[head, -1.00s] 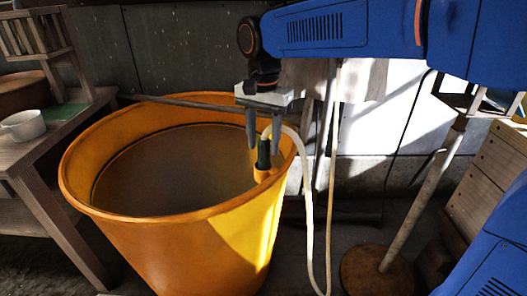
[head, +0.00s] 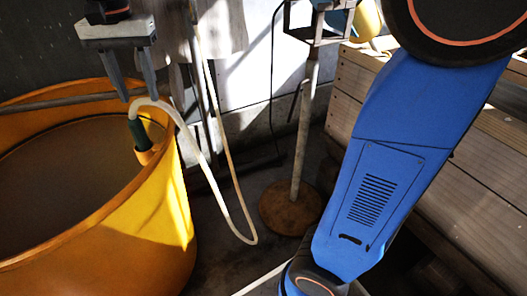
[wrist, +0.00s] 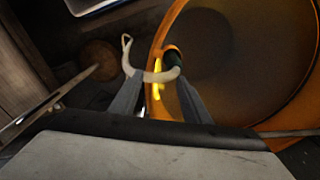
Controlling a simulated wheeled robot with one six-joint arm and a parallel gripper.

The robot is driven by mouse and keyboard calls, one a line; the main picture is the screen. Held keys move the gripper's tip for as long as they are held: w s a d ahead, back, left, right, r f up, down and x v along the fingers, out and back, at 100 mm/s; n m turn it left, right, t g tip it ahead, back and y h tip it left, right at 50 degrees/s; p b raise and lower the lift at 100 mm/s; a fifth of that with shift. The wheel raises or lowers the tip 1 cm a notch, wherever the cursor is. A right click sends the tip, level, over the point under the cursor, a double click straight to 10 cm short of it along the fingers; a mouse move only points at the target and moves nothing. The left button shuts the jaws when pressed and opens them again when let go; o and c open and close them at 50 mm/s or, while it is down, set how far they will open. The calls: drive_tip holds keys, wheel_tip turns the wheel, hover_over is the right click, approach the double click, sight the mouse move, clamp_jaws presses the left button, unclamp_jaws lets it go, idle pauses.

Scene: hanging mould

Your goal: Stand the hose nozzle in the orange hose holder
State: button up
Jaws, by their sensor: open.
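The hose nozzle (head: 138,131) is dark green and stands nearly upright in the orange hose holder (head: 149,156) at the tub's inner rim. A pale hose (head: 188,137) arches from the nozzle's top over the rim and hangs down outside. My gripper (head: 139,97) is open above the nozzle, fingers pointing down, apart from the nozzle's body. In the wrist view, the open gripper (wrist: 160,80) has the pale hose (wrist: 154,76) running across near its fingertips, and the green nozzle (wrist: 172,54) lies beyond them. Whether a finger touches the hose I cannot tell.
The large orange-yellow tub (head: 140,225) fills the left. A rod (head: 50,100) lies across its back. A stand with a round wooden base (head: 288,208) is right of the tub. A wooden crate (head: 355,95) stands at the right.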

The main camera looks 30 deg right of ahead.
drive_tip(key=s+d+f+n+t, duration=0.1)
drive_tip(key=s+d+f, duration=0.35)
drive_tip(key=d, duration=0.35)
drive_tip(key=s+d+f+n+t, duration=0.1)
drive_tip(key=s+d+f+n, duration=0.15)
drive_tip(key=s+d, duration=0.4)
drive_tip(key=s+d+f+n+t, duration=0.2)
drive_tip(key=s+d+f, duration=0.6)
drive_tip(key=f, duration=0.3)
drive_tip(key=shift+s+d+f, duration=0.15)
drive_tip(key=shift+s+d, duration=0.2)
drive_tip(key=shift+d, duration=0.3)
